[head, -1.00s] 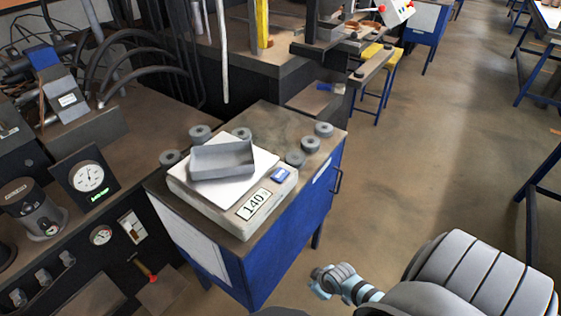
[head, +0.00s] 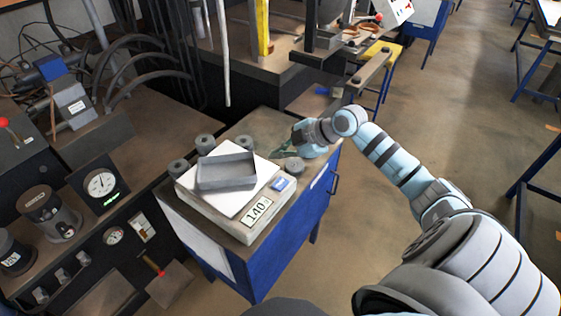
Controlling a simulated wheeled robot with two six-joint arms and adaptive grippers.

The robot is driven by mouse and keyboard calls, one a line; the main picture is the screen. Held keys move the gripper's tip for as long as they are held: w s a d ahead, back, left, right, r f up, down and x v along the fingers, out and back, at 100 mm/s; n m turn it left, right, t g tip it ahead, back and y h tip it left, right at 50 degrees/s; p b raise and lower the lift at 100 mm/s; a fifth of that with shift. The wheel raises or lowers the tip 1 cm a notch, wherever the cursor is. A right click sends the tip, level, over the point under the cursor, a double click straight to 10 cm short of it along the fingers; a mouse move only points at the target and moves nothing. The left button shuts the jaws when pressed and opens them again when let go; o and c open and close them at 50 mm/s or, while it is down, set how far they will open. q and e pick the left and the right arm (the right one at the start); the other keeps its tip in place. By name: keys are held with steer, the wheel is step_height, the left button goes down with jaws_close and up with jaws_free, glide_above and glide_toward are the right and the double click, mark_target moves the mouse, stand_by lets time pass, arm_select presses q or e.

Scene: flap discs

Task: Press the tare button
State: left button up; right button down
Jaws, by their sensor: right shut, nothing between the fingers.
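The scale (head: 222,217) stands on the blue cabinet, with a white plate (head: 232,205) on top and a display (head: 257,211) reading 140. A blue button (head: 282,183) sits on the scale's front, right of the display; I take it for the tare button. A grey open tray (head: 226,171) rests on the plate. My right gripper (head: 281,151) is shut and empty over the back right of the cabinet top, behind the button and apart from it. My left gripper is not in view.
Several grey flap discs stand around the scale, including one at the left (head: 179,169), one behind (head: 205,143) and one near my right gripper (head: 294,166). The blue cabinet (head: 285,245) has brown floor (head: 350,250) to its right. Dark machinery with gauges lies left.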

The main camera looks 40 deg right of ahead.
steer(key=shift+s+a, duration=0.15)
steer(key=b, duration=0.7)
glide_above(280, 185)
step_height(280, 185, down, 8)
steer(key=shift+r, duration=0.1)
steer(key=shift+f, duration=0.55)
stand_by(0.6)
steer(key=shift+f+b, duration=0.4)
steer(key=shift+b, duration=0.05)
steer(key=shift+f+b, duration=0.3)
steer(key=shift+f, duration=0.1)
stand_by(0.4)
stand_by(0.3)
steer(key=shift+r+p, duration=0.75)
steer(key=shift+r, duration=0.1)
steer(key=shift+r, duration=0.1)
